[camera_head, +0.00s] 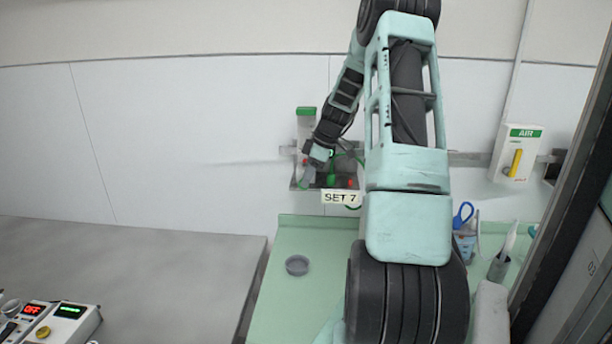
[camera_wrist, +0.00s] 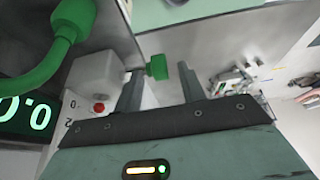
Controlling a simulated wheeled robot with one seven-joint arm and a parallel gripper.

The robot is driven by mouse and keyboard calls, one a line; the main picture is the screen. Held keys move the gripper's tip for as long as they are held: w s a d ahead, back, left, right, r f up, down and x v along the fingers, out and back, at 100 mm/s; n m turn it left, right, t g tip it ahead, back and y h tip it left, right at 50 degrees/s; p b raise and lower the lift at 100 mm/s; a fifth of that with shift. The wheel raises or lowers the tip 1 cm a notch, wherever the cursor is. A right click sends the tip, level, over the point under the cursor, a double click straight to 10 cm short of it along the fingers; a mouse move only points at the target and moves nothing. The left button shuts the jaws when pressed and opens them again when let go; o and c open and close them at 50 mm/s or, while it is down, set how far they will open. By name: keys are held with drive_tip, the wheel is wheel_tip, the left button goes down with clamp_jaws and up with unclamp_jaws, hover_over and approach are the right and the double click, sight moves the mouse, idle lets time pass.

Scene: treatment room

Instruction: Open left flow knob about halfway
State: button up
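The flow unit hangs on the wall rail in the head view, with a "SET 7" label (camera_head: 341,197) at its front and green and red parts partly hidden by my arm. My gripper (camera_head: 309,174) is at the left side of this unit. In the wrist view, a small green knob (camera_wrist: 158,67) on a short stem sticks out from a white block (camera_wrist: 99,79). My open gripper (camera_wrist: 161,72) has one finger on each side of the knob, with visible gaps. I cannot tell whether the fingertips reach past it. A red button (camera_wrist: 99,107) is on the block.
A green fitting and hose (camera_wrist: 60,42) and a lit green display (camera_wrist: 28,117) are close on the left in the wrist view. Below the unit is a green counter (camera_head: 300,236) with a small dish (camera_head: 297,265). A white AIR box (camera_head: 516,153) is at right.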

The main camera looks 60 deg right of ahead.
drive_tip(key=shift+x, duration=0.85)
drive_tip(key=c, duration=0.9)
drive_tip(key=shift+o, duration=0.2)
drive_tip(key=shift+a+g, duration=0.1)
drive_tip(key=shift+g, duration=0.2)
